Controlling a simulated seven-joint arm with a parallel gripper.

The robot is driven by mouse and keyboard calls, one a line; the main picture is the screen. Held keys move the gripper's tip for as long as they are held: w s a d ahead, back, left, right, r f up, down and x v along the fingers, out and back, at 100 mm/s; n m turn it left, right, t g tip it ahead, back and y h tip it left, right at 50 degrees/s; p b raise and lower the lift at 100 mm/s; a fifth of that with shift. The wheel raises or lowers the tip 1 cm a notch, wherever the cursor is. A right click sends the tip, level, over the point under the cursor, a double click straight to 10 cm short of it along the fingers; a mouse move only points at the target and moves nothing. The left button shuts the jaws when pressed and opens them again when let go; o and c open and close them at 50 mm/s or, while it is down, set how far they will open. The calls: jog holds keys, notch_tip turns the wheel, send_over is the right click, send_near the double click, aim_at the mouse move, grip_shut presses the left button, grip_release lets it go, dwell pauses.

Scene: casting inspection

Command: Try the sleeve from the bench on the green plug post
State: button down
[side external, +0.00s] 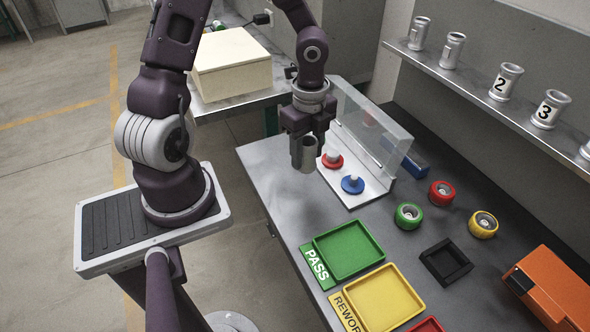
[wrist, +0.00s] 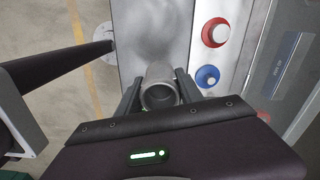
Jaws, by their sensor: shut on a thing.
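My gripper (side external: 305,150) is shut on a grey hollow sleeve (side external: 304,155), holding it upright over the left edge of the bench. In the wrist view, the sleeve (wrist: 160,94) sits between my two fingers, with its open bore showing. To the right of it is a white plate (side external: 355,190) with a red-based plug post (side external: 332,159) and a blue-based plug post (side external: 352,184); they also show in the wrist view as red (wrist: 215,32) and blue (wrist: 207,77). The sleeve is apart from both. I see no green-based post; my gripper may hide part of the plate.
A clear shield (side external: 372,125) stands along the plate's far side. Green (side external: 408,215), red (side external: 441,192) and yellow (side external: 483,224) rings, a green PASS tray (side external: 322,272), a yellow REWORK tray (side external: 352,308) and a black square holder (side external: 446,262) occupy the bench. Metal cylinders (side external: 505,82) line the shelf.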

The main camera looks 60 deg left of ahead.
jog(key=w+a+n, duration=0.9)
jog(key=w+a, duration=0.2)
jog(key=a, duration=0.5)
jog(key=shift+w+a+r, duration=0.3)
jog(key=shift+w, duration=0.1)
jog(key=shift+f, duration=2.4)
jog(key=c, duration=1.4)
grip_release()
grip_shut()
jog(key=shift+f, duration=0.7)
